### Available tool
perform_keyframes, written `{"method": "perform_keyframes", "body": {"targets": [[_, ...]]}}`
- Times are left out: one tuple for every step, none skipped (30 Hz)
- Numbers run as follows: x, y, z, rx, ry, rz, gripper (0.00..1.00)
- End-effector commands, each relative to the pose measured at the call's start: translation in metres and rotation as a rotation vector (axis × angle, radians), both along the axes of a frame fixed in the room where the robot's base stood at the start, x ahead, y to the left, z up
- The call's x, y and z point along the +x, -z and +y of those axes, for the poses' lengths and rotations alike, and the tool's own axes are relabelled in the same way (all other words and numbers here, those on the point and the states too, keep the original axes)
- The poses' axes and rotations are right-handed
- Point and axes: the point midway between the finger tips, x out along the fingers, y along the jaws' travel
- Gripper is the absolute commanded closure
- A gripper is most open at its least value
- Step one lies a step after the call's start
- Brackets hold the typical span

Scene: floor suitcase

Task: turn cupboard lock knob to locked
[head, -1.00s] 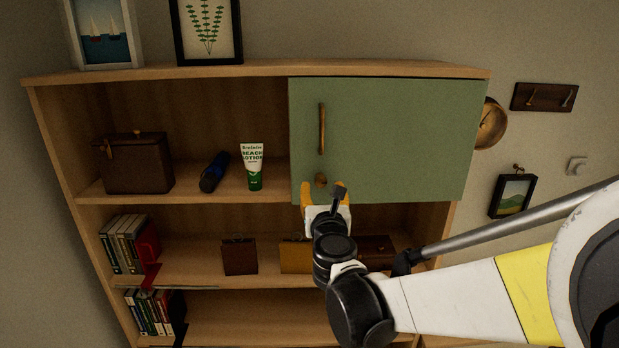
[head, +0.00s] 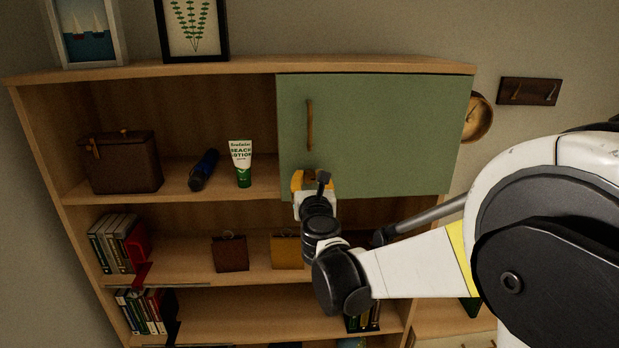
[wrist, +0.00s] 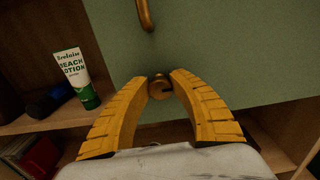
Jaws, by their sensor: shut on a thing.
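The cupboard door (head: 390,135) is a flat green panel, closed, at the upper right of the shelf unit. Its long brass handle (head: 309,125) hangs upright near the left edge. The small brass lock knob (wrist: 160,86) sits below the handle and shows between my fingertips in the wrist view, with a dark slot on its face. My gripper (wrist: 159,84) has yellow ribbed fingers, closed on the knob from both sides. In the head view my gripper (head: 311,178) covers most of the knob.
Small brown and yellow boxes (head: 287,252) and books (head: 118,243) are on the shelf below.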

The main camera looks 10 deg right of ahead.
Motion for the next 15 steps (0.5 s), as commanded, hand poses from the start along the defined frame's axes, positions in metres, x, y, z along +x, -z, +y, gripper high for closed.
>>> {"method": "perform_keyframes", "body": {"targets": [[-0.0001, 0.0003, -0.0001, -0.005, 0.000, 0.000, 1.00], [-0.0001, 0.0005, -0.0001, -0.010, 0.000, 0.000, 1.00], [-0.0001, 0.0006, -0.0001, -0.017, 0.000, 0.001, 1.00], [-0.0001, 0.0008, 0.0000, -0.025, 0.000, 0.001, 1.00], [-0.0002, 0.0010, 0.0000, -0.035, 0.000, 0.001, 1.00], [-0.0003, 0.0012, 0.0001, -0.050, 0.000, 0.002, 1.00], [-0.0003, 0.0014, 0.0001, -0.063, 0.000, 0.002, 1.00], [-0.0003, 0.0016, 0.0002, -0.079, 0.001, 0.003, 1.00], [-0.0003, 0.0019, 0.0003, -0.101, 0.001, 0.004, 1.00], [-0.0002, 0.0020, 0.0005, -0.121, 0.001, 0.004, 1.00], [-0.0001, 0.0022, 0.0006, -0.142, 0.001, 0.005, 1.00], [0.0000, 0.0024, 0.0007, -0.172, 0.001, 0.006, 1.00], [0.0000, 0.0026, 0.0008, -0.195, 0.001, 0.007, 1.00], [-0.0001, 0.0028, 0.0009, -0.221, 0.000, 0.008, 1.00], [-0.0001, 0.0029, 0.0010, -0.256, 0.000, 0.009, 1.00]]}}
